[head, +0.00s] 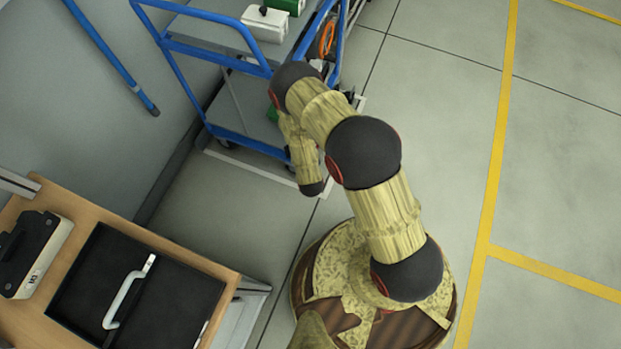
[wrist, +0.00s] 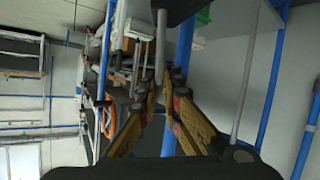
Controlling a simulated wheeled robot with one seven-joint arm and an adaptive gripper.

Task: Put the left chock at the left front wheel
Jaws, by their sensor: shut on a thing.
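My gripper (wrist: 167,88) shows in the wrist view, its yellow-brown fingers closed together at the tips. They are shut on a thin grey bar (wrist: 161,45). A dark block (wrist: 180,10) at the top edge seems joined to this bar; I take it to be the left chock, though the frame cuts it off. In the head view my arm bends over the blue trolley's near end and hides my gripper and what it holds. I cannot make out the left front wheel clearly in either view.
A blue-framed trolley (head: 225,135) stands by the wall, carrying a white box (head: 265,24) and a green box (head: 288,5). A wooden bench (head: 190,262) at lower left bears a black case (head: 145,285) and a dark device (head: 30,250). The floor to the right is clear.

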